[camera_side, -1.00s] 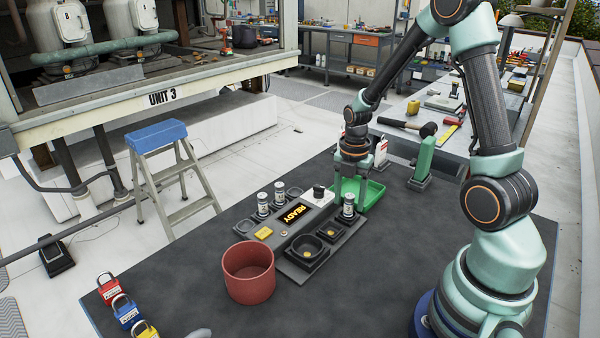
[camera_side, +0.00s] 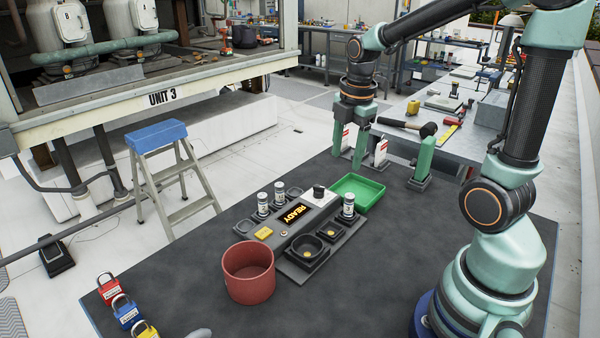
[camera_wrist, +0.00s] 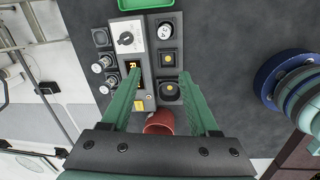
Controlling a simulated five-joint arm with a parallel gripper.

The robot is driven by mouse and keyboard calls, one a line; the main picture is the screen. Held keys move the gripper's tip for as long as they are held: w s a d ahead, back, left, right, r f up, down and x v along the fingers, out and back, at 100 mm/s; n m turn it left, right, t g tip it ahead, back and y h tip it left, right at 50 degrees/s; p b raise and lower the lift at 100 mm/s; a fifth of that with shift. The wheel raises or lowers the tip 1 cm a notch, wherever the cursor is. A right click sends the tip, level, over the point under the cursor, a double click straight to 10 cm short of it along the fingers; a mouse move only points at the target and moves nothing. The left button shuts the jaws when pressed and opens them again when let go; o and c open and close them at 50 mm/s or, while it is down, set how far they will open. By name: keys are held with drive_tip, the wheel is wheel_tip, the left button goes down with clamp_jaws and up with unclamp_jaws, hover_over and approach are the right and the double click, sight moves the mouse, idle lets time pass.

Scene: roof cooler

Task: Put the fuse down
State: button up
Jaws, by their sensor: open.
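My gripper (camera_side: 347,161) is open and empty, raised above the table. Its two green fingers also show spread apart in the wrist view (camera_wrist: 161,76). A pale fuse with a dark band (camera_side: 348,205) stands upright at the right side of the tester (camera_side: 318,199), clear of my fingers. It shows end-on in the wrist view (camera_wrist: 165,31). Two similar fuses (camera_side: 263,203) (camera_side: 280,192) stand upright at the tester's left side. The tester's display (camera_side: 295,213) reads READY. Two dark square sockets with yellow centres (camera_side: 307,250) (camera_side: 331,230) appear empty.
A green tray (camera_side: 372,191) lies behind the tester, and a red-brown pot (camera_side: 248,285) stands in front of it. Several padlocks (camera_side: 126,312) lie at the front left. A green upright holder (camera_side: 422,160) stands at the back right. The dark table right of the tester is clear.

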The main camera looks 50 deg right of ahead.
drive_tip(key=s+a+r+m+t, duration=0.2)
drive_tip(key=a+m, duration=0.3)
drive_tip(key=m, duration=0.3)
drive_tip(key=s+a+r+m+t, duration=0.2)
drive_tip(key=a+r+m, duration=0.1)
drive_tip(key=a+m, duration=0.3)
drive_tip(key=shift+s+r+m, duration=0.35)
drive_tip(key=shift+r+m, duration=0.05)
drive_tip(key=shift+m, duration=0.6)
